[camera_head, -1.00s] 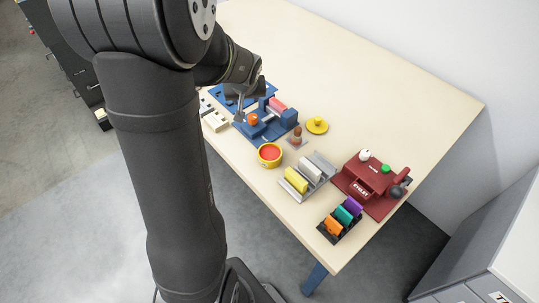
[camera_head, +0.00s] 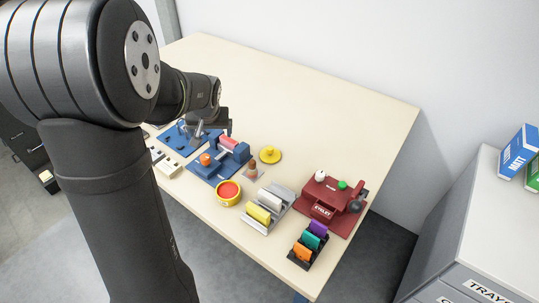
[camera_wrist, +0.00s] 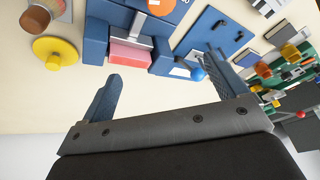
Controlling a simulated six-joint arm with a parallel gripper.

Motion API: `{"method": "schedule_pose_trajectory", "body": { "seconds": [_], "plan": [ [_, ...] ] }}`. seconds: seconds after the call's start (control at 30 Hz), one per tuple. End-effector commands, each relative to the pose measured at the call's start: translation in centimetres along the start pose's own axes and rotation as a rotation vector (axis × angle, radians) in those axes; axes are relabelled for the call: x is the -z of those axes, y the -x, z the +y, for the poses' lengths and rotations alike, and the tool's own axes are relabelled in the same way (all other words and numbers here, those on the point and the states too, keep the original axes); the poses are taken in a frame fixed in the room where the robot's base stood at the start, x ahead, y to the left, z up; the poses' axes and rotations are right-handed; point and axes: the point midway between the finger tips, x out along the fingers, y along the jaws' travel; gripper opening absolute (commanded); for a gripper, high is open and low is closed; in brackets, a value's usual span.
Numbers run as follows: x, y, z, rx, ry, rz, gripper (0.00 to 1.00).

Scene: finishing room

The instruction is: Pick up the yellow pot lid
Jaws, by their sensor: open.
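The yellow pot lid (camera_head: 270,156) is a round disc with a small knob, lying on the table right of the blue device in the head view. It also shows at the upper left of the wrist view (camera_wrist: 50,55). A yellow pot (camera_head: 228,198) with a red inside stands open nearer the table's front edge. My gripper (camera_wrist: 163,75) is open with nothing between its fingers. In the wrist view the lid is left of both fingers and apart from them. In the head view my gripper is above the blue devices, left of the lid, partly hidden by my arm.
A blue device (camera_head: 216,160) and a brown-topped stamp (camera_head: 251,173) are close to the lid. A grey rack (camera_head: 268,211), a maroon eyelet device (camera_head: 335,205) and a black holder with coloured pieces (camera_head: 309,246) are to the right. The table (camera_head: 300,110) behind the lid is clear.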

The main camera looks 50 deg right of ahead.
Motion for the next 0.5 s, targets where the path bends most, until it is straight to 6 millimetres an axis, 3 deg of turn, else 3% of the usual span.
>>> {"method": "schedule_pose_trajectory", "body": {
  "seconds": [0.1, 0.3, 0.5],
  "plan": [
    [1.6, 1.6, 4.6, -0.061, -0.24, -0.074, 0.9],
    [2.6, 5.0, 11.5, -0.204, -0.623, -0.167, 0.9],
    [2.6, 7.2, 15.2, -0.306, -0.843, -0.201, 0.9]
  ]
}}
